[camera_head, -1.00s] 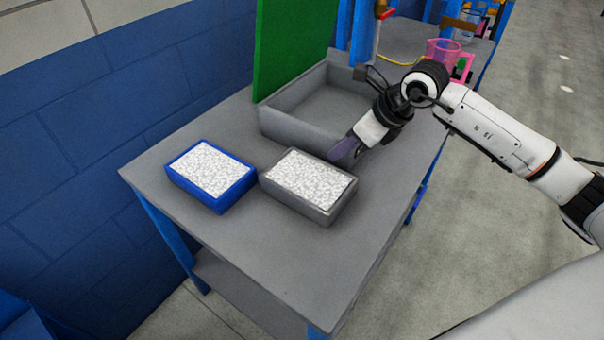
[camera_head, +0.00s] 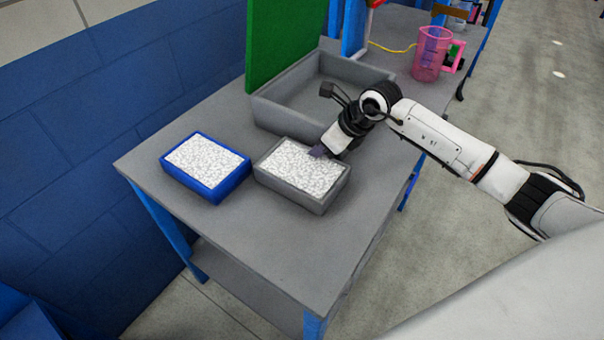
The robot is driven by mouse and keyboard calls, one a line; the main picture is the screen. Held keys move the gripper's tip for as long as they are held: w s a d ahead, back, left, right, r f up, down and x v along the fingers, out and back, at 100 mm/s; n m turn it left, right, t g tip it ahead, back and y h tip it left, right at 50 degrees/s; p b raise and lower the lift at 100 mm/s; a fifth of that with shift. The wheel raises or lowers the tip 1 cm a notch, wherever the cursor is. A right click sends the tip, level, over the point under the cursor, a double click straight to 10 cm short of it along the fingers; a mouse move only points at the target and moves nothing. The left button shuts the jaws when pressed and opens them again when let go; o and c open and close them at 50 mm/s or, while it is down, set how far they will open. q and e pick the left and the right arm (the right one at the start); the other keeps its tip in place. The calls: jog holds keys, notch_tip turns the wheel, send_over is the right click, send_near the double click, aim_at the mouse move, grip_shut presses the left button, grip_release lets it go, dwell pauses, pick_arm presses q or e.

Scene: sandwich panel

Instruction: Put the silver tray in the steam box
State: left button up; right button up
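The silver tray (camera_head: 290,194), a grey box filled with white grains, sits on the grey table beside the blue tray. The steam box (camera_head: 280,118) is a grey open box behind it with its green lid (camera_head: 290,40) standing up; its inside looks empty. I cannot tell whether the fingers are open or closed on the rim. My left gripper is not in view.
The blue tray (camera_head: 205,190), also filled with white grains, stands just left of the silver tray. The front of the grey table (camera_head: 260,250) is clear. A pink jug (camera_head: 430,55) stands on a farther table. A blue wall is at the left.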

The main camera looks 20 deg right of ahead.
jog(key=shift+r, duration=0.25)
grip_shut()
jog(key=shift+w+r, duration=0.1)
jog(key=shift+r, duration=0.4)
jog(key=shift+r+b, duration=0.55)
jog(key=shift+r, duration=3.8)
